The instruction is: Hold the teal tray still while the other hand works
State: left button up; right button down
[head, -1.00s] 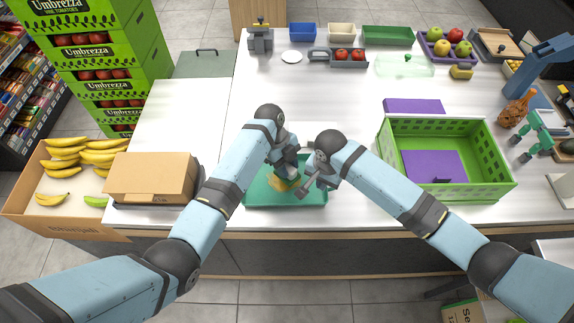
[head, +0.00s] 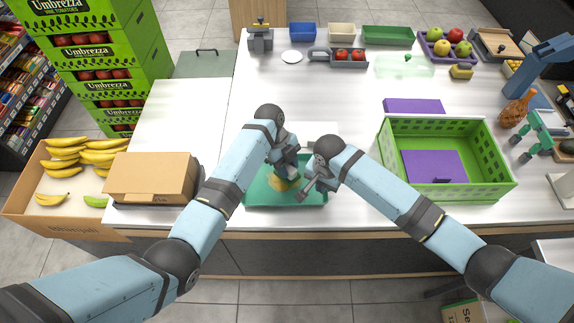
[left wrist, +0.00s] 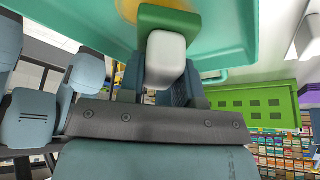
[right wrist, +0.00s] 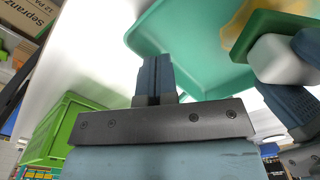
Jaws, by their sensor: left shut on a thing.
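The teal tray (head: 257,197) lies on the counter near its front edge. My left gripper (head: 290,167) is over the tray, shut on a white block with a green pad (left wrist: 167,40), which also shows in the right wrist view (right wrist: 275,62). A yellow patch (head: 280,184) shows on the tray beside the pad. My right gripper (head: 304,191) is at the tray's right part, with its fingers together. In the right wrist view the fingers (right wrist: 156,75) overlap the tray's rim (right wrist: 150,45). I cannot tell whether they touch it.
A green crate (head: 490,190) with a purple piece inside stands to the right. A cardboard box (head: 150,177) stands to the left, beside a carton of bananas (head: 62,175). Small trays and fruit line the counter's back. The counter's middle behind my arms is clear.

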jog(key=shift+f, duration=0.75)
